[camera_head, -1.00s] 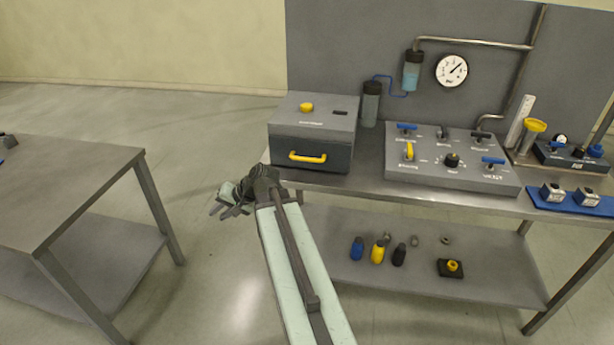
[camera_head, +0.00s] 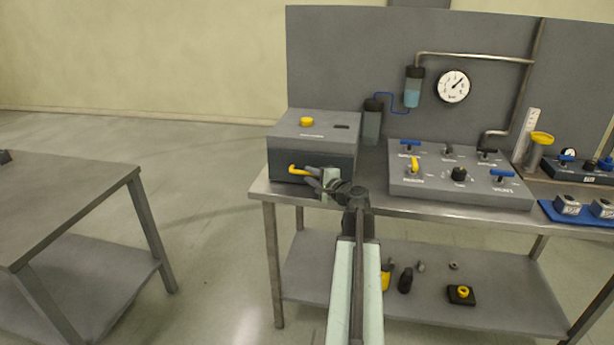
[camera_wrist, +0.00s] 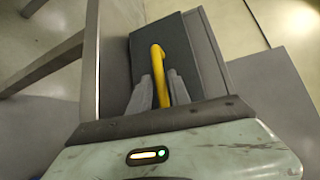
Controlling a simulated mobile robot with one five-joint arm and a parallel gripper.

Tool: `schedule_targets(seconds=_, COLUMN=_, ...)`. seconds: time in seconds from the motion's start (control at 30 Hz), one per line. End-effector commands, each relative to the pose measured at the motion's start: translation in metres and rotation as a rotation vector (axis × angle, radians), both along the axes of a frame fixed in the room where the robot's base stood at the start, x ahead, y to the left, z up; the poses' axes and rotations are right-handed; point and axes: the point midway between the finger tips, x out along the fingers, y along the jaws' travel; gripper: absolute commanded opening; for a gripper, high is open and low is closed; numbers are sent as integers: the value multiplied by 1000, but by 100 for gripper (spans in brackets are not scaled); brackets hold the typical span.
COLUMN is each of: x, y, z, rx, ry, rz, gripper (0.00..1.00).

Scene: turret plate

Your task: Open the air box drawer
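The air box (camera_head: 312,154) is a dark grey box on the bench's left end, its drawer front facing me. The drawer looks shut. Its yellow bar handle (camera_head: 296,169) is partly hidden behind my gripper (camera_head: 313,178) in the head view. In the wrist view the yellow handle (camera_wrist: 157,62) runs down between the two grey fingers of my gripper (camera_wrist: 160,82). The fingers stand apart, one on each side of the handle. Whether either finger touches it is hard to tell.
A valve panel (camera_head: 460,188) stands right of the box on the bench. A filter cylinder (camera_head: 372,122) is behind, near the back wall. The lower shelf (camera_head: 325,283) holds small parts. Another table (camera_head: 62,203) stands at left, with open floor between.

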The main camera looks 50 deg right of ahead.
Motion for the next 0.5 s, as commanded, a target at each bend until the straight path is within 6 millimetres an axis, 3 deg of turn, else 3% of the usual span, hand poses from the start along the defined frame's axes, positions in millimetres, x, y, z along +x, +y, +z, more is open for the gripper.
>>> schedule_targets(seconds=0.13, x=24, y=-6, z=-5, rx=0, ry=0, rz=1, gripper=23)
schedule_targets(seconds=0.4, x=27, y=-6, z=-4, rx=0, ry=0, rz=-1, gripper=23)
schedule_targets(seconds=0.5, x=27, y=-6, z=-4, rx=0, ry=0, rz=-1, gripper=0)
